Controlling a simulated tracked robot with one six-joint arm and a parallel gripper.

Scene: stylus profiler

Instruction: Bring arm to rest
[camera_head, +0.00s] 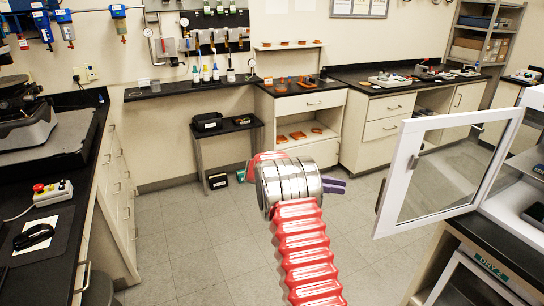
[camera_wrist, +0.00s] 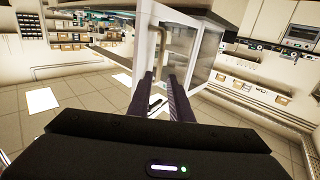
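My arm, red and ribbed with a metal band, reaches forward over the floor in the head view. My gripper (camera_head: 334,185) shows there only as purple finger parts past the metal band. In the wrist view, the two dark fingers of my gripper (camera_wrist: 163,80) stand apart with a gap between them, and no object shows held. The white glass-panelled door (camera_head: 448,165) stands swung open at the right in the head view, apart from my gripper. A white glazed enclosure (camera_wrist: 192,50) lies beyond the fingertips in the wrist view.
A dark-topped bench (camera_head: 70,185) with a control box (camera_head: 53,193) runs along the left. The bench (camera_head: 510,242) under the open door is at the right. A small black stand (camera_head: 226,130) and white cabinets line the back. The grey tiled floor (camera_head: 190,245) between is clear.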

